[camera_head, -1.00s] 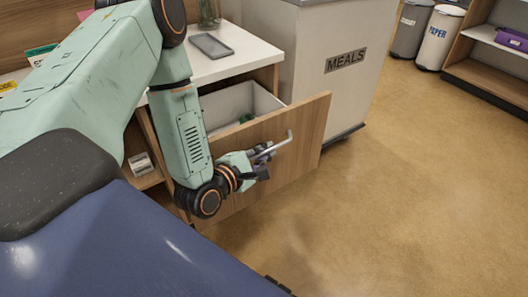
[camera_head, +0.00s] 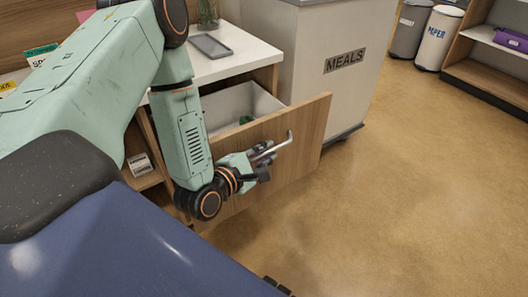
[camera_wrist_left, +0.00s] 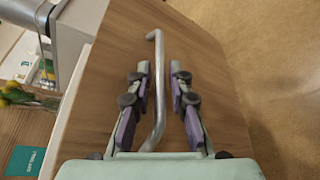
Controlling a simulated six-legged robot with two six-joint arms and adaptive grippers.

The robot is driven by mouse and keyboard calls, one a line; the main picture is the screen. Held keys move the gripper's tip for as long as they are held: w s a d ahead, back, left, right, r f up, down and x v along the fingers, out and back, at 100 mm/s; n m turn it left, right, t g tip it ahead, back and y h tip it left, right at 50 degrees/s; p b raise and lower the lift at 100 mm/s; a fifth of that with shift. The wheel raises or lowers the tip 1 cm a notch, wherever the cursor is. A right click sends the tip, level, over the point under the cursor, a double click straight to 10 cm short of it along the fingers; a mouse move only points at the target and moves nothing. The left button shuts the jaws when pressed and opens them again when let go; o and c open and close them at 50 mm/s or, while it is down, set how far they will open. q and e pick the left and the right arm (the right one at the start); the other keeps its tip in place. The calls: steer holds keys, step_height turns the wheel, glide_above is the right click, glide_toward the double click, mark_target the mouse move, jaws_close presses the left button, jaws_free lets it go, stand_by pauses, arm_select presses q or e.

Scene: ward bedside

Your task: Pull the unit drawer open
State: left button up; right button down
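The unit drawer (camera_head: 305,130) stands pulled out from the bedside unit, with its pale inside showing behind the wooden front. Its silver bar handle (camera_head: 284,143) sticks out from the front. My left gripper (camera_head: 266,156) is at the handle. In the left wrist view the handle (camera_wrist_left: 158,95) runs between the two fingers of the left gripper (camera_wrist_left: 159,70), with gaps visible on both sides. The fingers are apart and not clamped on the bar. My arm hides part of the drawer's left side. My right gripper is out of view.
The white unit top (camera_head: 235,60) holds a grey tray (camera_head: 211,45) and a glass vase (camera_head: 208,14). A green item (camera_head: 246,119) lies in the drawer. A MEALS cart (camera_head: 340,85) stands close to the right of the unit. The floor (camera_head: 420,200) on the right is clear.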

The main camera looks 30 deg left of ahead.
arm_select(q)
steer(key=v, duration=1.2)
stand_by(0.3)
stand_by(0.4)
steer(key=s+d+f+m+g+h+p, duration=0.15)
steer(key=s+d+f+m+g, duration=0.3)
steer(key=f+m+g, duration=0.45)
steer(key=s+d+f+m+g+y+p, duration=0.2)
steer(key=s+m+g+p, duration=0.3)
steer(key=s+m, duration=0.8)
steer(key=shift+d+m+g+p, duration=0.4)
steer(key=shift+m+g, duration=0.3)
steer(key=shift+g, duration=0.1)
